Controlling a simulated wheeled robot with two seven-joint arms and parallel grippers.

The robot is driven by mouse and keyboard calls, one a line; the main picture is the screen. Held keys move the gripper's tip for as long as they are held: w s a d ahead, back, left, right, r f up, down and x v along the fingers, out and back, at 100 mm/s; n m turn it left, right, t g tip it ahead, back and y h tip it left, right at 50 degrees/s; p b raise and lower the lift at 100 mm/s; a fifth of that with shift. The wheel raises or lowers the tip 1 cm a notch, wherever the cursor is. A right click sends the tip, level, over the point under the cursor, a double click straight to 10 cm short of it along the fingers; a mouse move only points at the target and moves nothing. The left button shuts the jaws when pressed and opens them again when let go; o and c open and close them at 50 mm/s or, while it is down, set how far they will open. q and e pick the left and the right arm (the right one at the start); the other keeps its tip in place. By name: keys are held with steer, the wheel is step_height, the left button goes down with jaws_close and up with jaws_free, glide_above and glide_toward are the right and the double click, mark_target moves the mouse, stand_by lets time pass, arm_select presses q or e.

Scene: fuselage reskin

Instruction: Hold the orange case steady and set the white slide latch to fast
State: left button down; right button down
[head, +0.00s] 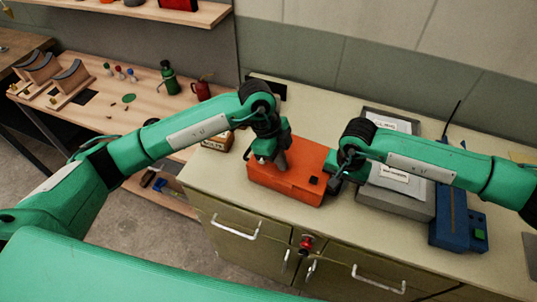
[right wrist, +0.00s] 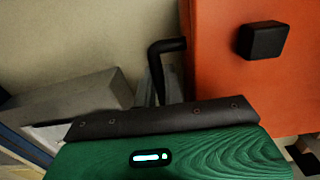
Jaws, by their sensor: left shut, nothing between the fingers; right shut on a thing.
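The orange case (head: 287,185) lies on the pale cabinet top, and its orange side (right wrist: 285,75) fills the right of the right wrist view. The fingertips are mostly hidden. I cannot make out the white slide latch; the left gripper may cover it.
A grey box (head: 400,202) with a white label lies right of the case, partly under my right arm. Beyond it is a blue device (head: 457,225) with an antenna. A small labelled box (head: 217,140) stands to the left. The cabinet top in front is clear.

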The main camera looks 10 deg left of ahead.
arm_select(q)
steer(key=v, duration=1)
steer(key=shift+f, duration=0.1)
